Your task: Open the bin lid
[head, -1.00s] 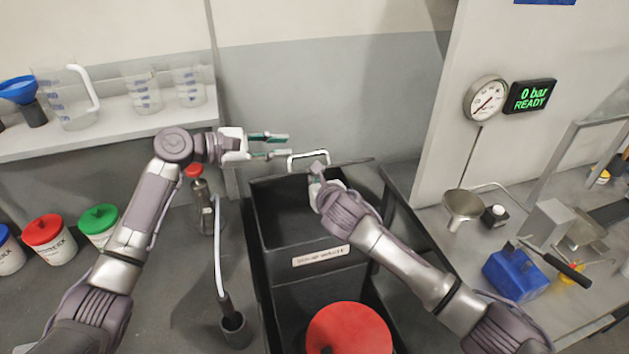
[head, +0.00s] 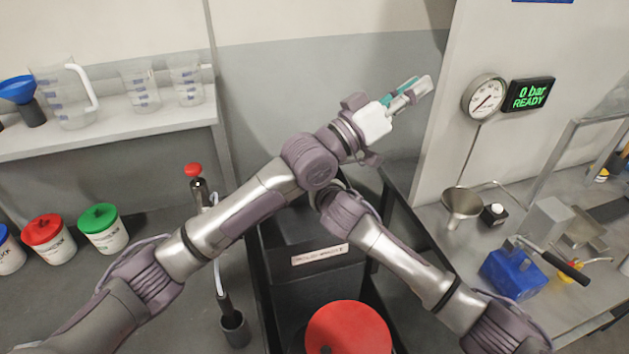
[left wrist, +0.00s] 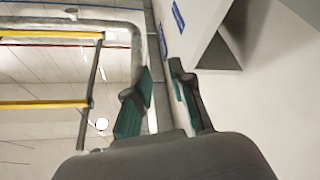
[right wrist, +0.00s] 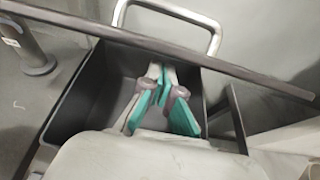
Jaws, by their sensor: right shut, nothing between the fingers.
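The dark bin (head: 285,272) with a white label stands in the middle of the head view, partly hidden by my arms. In the right wrist view its inside shows open between its walls (right wrist: 72,105). The lid (right wrist: 245,75) shows there nearly edge-on as a dark bar across the bin, raised, with a metal handle (right wrist: 214,38) beyond it. My right gripper (right wrist: 158,85) is shut and empty over the bin's opening; in the head view my left arm hides it. My left gripper (head: 418,90) is open and empty, up by the wall, clear of the bin; its parted fingers show in the left wrist view (left wrist: 160,85).
A red round lid (head: 348,328) is in front of the bin. Tubs with coloured lids (head: 102,228) and a holder (head: 235,328) stand left. A bench with a funnel (head: 463,203) and a blue block (head: 515,273) is right. My left arm crosses above my right wrist.

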